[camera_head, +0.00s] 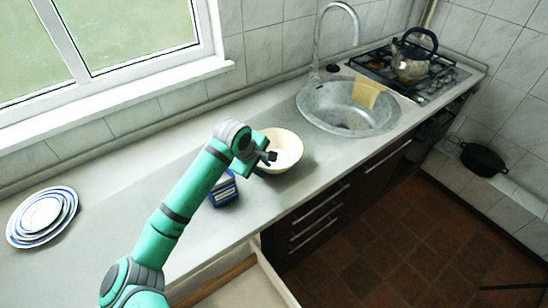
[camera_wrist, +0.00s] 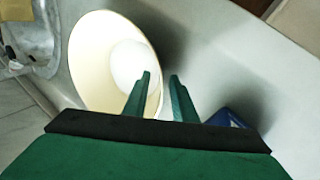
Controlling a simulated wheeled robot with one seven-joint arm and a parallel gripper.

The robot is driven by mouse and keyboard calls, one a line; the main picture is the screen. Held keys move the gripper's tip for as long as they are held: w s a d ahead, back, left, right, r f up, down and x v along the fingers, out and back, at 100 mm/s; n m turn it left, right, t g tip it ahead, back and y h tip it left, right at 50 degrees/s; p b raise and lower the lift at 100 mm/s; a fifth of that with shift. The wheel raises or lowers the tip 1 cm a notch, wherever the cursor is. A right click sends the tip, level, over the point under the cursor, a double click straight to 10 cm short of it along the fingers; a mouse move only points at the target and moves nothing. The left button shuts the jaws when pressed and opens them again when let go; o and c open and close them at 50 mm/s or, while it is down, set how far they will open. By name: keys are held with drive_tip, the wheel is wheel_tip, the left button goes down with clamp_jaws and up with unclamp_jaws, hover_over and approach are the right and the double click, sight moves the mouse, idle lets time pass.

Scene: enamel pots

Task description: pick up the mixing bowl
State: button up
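The mixing bowl (camera_head: 287,150) is cream-coloured and stands upright on the counter between the sink and a blue box. In the wrist view the bowl (camera_wrist: 92,62) fills the upper left, with its paler round bottom inside. My gripper (camera_head: 268,157) is at the bowl's left side in the head view. In the wrist view my gripper (camera_wrist: 160,76) is open, with a gap between its two green fingers. The left finger overlaps the bowl and the right finger is beyond its edge, so the rim lies between them in the picture. I cannot tell whether they touch it.
A blue box (camera_head: 224,189) stands close to my gripper, left of the bowl. The sink (camera_head: 330,118) with a yellow cloth (camera_head: 368,92) is behind right. A kettle (camera_head: 411,62) stands on the hob.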

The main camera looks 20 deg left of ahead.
drive_tip(key=shift+x, duration=1.45)
drive_tip(key=shift+c, duration=0.4)
clamp_jaws()
